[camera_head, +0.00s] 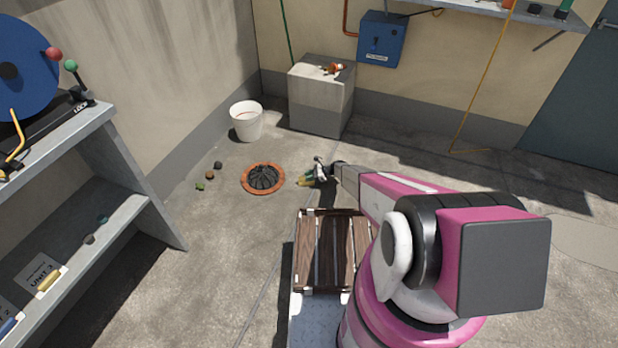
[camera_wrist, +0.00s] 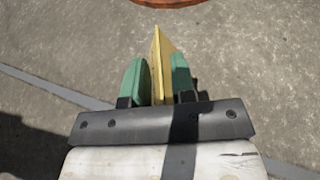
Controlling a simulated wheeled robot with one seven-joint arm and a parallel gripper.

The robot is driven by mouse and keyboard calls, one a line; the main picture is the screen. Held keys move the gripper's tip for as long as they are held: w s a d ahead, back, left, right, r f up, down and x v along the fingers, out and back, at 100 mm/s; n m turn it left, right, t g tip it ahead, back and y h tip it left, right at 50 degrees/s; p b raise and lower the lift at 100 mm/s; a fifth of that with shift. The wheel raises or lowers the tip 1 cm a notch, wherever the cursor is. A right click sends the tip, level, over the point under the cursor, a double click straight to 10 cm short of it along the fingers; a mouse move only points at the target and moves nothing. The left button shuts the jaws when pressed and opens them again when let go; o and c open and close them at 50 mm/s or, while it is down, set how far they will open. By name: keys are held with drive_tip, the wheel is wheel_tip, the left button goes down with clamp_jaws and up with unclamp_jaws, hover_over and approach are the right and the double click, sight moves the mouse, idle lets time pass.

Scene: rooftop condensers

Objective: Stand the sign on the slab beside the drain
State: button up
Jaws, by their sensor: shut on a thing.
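The sign is a thin yellow panel (camera_wrist: 160,62), seen nearly edge-on in the wrist view between the green finger pads. My gripper (camera_wrist: 156,80) is shut on it. In the head view my gripper (camera_head: 311,174) is low over the slab, just right of the drain, and a bit of yellow shows at its fingers. Whether the sign's lower edge touches the slab I cannot tell. The drain (camera_head: 263,178) is a dark ribbed grate with an orange rim; part of the rim shows at the top of the wrist view (camera_wrist: 165,2). The slab (camera_head: 225,235) is grey concrete.
Small stones (camera_head: 209,175) lie left of the drain. A white bucket (camera_head: 246,122) and a concrete block (camera_head: 320,100) stand behind it. A grey shelf unit (camera_head: 125,185) stands at the left. Slab in front of the drain is clear.

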drive_tip(key=o, duration=0.9)
drive_tip(key=shift+r, duration=0.1)
drive_tip(key=v, duration=1.1)
drive_tip(key=s+d+r+n+h, duration=0.4)
drive_tip(key=s+r, duration=0.7)
drive_tip(key=r, duration=0.4)
drive_tip(key=s+d+r+n+h, duration=0.4)
drive_tip(key=s+r+n, duration=0.3)
drive_tip(key=s+r, duration=0.5)
drive_tip(key=s+d+r+n+h, duration=0.4)
drive_tip(key=s+r, duration=0.8)
drive_tip(key=r, duration=0.7)
drive_tip(key=shift+d+r+n+t+h, duration=0.15)
drive_tip(key=shift+r+n+t+h, duration=0.2)
drive_tip(key=shift+n+h, duration=0.6)
